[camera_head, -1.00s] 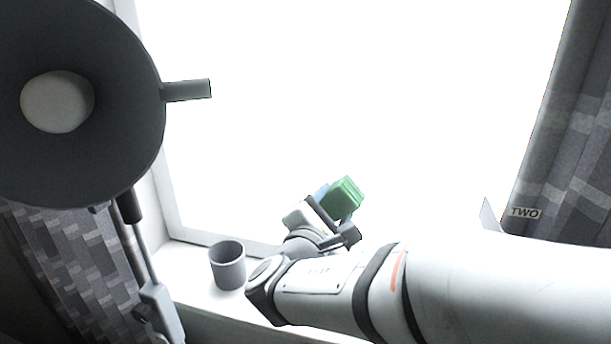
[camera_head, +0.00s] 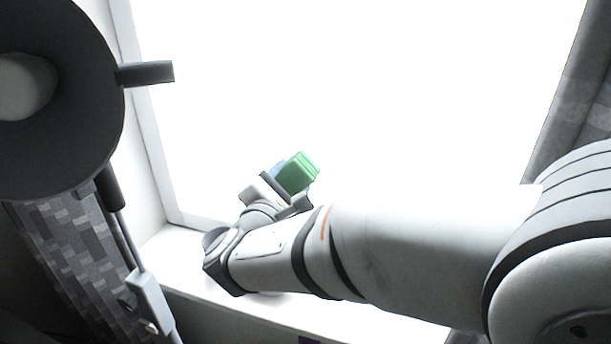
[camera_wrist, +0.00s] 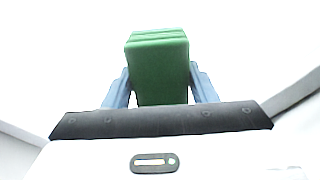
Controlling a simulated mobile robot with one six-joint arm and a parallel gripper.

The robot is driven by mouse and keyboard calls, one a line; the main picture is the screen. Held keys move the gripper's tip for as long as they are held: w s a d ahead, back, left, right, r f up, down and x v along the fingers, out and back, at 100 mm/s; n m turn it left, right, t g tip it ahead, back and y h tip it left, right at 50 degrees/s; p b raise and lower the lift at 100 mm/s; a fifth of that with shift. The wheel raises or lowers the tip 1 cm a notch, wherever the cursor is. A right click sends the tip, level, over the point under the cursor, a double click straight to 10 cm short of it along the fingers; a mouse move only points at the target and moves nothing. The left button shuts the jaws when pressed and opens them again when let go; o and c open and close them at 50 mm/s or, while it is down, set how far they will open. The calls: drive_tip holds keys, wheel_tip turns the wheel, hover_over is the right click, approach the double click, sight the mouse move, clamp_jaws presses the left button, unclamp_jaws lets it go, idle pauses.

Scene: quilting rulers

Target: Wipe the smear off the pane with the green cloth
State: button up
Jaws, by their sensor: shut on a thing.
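The green cloth (camera_head: 298,172) is a folded block held in my gripper (camera_head: 285,181), in front of the bright pane (camera_head: 370,90). The wrist view shows the cloth (camera_wrist: 158,62) between the two blue fingers of my gripper (camera_wrist: 160,85), which are shut on it. The pane is washed out to plain white, so I cannot make out a smear on it. I cannot tell whether the cloth touches the pane.
A dark lamp (camera_head: 70,100) with a short handle stands close on the left. A white sill (camera_head: 190,270) runs below the pane. Patterned curtains hang at the left (camera_head: 75,250) and right (camera_head: 578,105).

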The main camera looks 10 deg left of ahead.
drive_tip(key=shift+f, duration=0.1)
drive_tip(key=shift+w+d+b, duration=0.2)
drive_tip(key=shift+w+b, duration=0.3)
drive_tip(key=shift+w, duration=0.9)
drive_tip(key=shift+w+d+b, duration=0.2)
drive_tip(key=shift+w+b, duration=0.3)
drive_tip(key=shift+w, duration=0.85)
drive_tip(key=shift+w+d, duration=0.1)
drive_tip(key=shift+w, duration=0.6)
drive_tip(key=shift+r+b, duration=0.2)
drive_tip(key=shift+b, duration=0.45)
drive_tip(key=shift+s+d, duration=0.1)
drive_tip(key=shift+d, duration=0.55)
